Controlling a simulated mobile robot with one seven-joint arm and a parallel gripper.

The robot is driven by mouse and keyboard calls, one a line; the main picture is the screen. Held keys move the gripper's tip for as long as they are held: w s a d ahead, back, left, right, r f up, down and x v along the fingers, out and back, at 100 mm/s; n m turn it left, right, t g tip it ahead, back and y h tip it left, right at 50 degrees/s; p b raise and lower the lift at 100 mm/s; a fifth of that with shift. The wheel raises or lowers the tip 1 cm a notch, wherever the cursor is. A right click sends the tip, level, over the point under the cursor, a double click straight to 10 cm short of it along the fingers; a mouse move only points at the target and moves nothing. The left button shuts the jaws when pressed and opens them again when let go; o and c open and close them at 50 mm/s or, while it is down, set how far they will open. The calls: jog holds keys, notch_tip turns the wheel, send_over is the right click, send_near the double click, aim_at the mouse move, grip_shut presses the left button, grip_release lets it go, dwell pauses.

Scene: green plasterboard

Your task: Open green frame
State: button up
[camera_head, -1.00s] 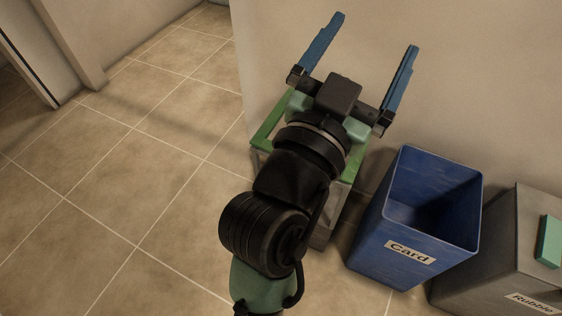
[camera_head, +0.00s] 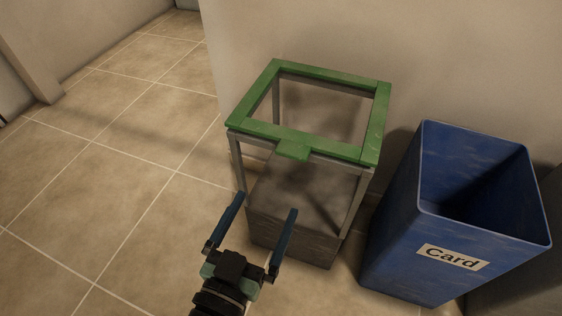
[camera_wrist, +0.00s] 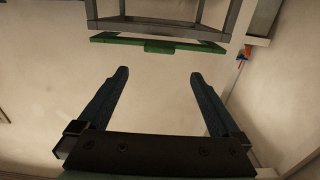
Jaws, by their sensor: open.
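The green frame (camera_head: 383,118) is a square rim lying flat on top of a grey metal stand (camera_head: 238,165) against the wall. A small green tab (camera_head: 292,150) sticks out from the middle of its front edge. My gripper (camera_head: 267,201) is in front of the stand and apart from the frame, with its two blue fingers spread and nothing between them. In the wrist view the frame's edge and tab (camera_wrist: 160,46) show beyond the fingertips of my open gripper (camera_wrist: 158,72). No part of my gripper touches the frame.
A blue bin (camera_head: 400,230) labelled "Card" stands close to the right of the stand. A grey block (camera_head: 290,235) fills the stand's lower part. The wall (camera_head: 450,60) is right behind. Tiled floor (camera_head: 120,190) is clear on the left.

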aim_at(290, 156)
jog(key=x, duration=1.2)
jog(key=shift+w+d, duration=0.2)
jog(key=shift+w, duration=0.15)
jog(key=shift+c, duration=0.3)
grip_shut()
